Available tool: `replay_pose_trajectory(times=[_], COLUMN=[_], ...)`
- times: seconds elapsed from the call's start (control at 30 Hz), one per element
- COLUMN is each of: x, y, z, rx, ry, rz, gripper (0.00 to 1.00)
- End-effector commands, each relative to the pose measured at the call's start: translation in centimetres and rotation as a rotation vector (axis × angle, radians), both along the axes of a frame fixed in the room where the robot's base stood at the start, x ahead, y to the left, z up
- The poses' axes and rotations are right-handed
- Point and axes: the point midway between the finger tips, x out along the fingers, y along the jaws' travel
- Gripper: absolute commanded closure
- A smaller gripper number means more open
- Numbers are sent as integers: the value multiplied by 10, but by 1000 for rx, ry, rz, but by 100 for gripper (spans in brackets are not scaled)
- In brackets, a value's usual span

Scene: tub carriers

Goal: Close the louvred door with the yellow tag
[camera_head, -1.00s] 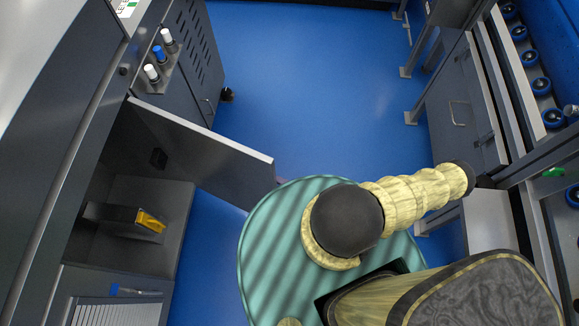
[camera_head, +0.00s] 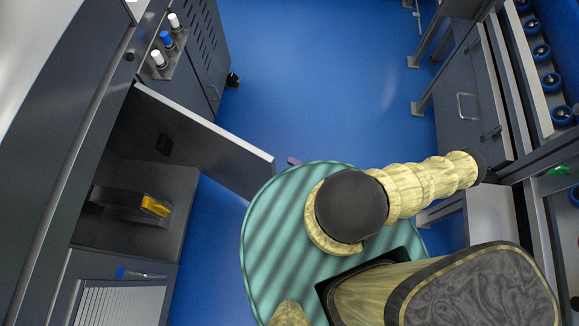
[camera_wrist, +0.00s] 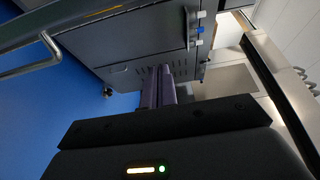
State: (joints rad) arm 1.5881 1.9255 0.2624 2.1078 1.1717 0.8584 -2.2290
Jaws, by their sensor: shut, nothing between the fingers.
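A dark grey door (camera_head: 200,143) stands open in the head view, swung out from the cabinet on the left. Its inner face shows with a small black block on it; I see no louvres or yellow tag on this side. The open compartment (camera_head: 150,172) holds a dark object with a yellow part (camera_head: 155,206). My gripper (camera_wrist: 158,88) is shut and empty in the wrist view, pointing toward a slotted grey cabinet front (camera_wrist: 130,45). In the head view only a small purplish tip (camera_head: 293,160), apparently my gripper's, shows just beyond the door's free edge.
White and blue knobs (camera_head: 166,40) sit above the compartment; a slotted panel (camera_head: 190,50) is beyond. A white louvred panel (camera_head: 120,305) is at lower left. In the wrist view a bar handle (camera_wrist: 30,68) is close at left. A rack with blue wheels (camera_head: 541,52) stands right. Blue floor (camera_head: 315,75) is clear.

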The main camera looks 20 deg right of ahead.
Motion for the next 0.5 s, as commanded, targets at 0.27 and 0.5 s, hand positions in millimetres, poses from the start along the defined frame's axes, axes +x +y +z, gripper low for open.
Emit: replay_pose_trajectory(times=[0.27,0.5], x=[-58,-88], y=[-18,-27], z=[-3,-2], rx=[1,3], ry=[7,6], rz=[-2,-2], gripper=[100,100])
